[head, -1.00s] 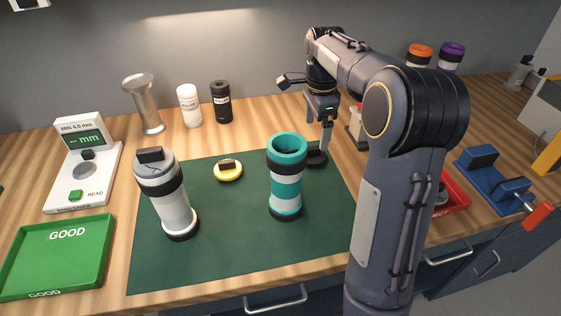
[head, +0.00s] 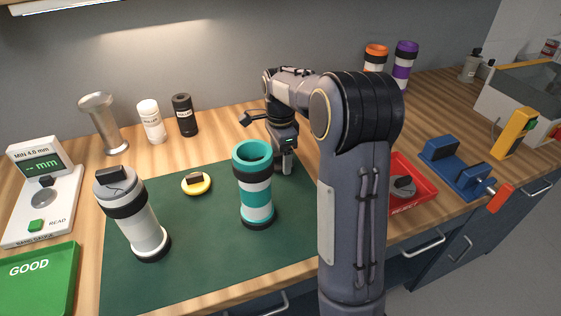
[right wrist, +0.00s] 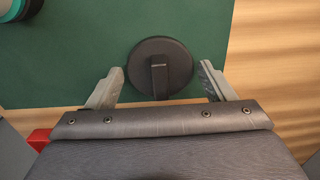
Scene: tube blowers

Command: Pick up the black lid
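The black lid (right wrist: 160,68) is a round disc with a raised bar across it. In the right wrist view it lies on the green mat (right wrist: 70,65) near its edge, with bare wood to the right. My right gripper (right wrist: 161,72) is open, one finger on each side of the lid, with a gap showing on both sides. In the head view the right gripper (head: 286,164) is low at the back right of the mat, behind the teal-banded tube (head: 255,188). The lid is largely hidden there. My left gripper is not in view.
A white tube (head: 140,225) with a black top and a yellow lid (head: 196,184) stand on the mat. A gauge (head: 45,205) and green tray (head: 60,270) are at left. A red tray (head: 425,180) and blue fixture (head: 455,168) are at right.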

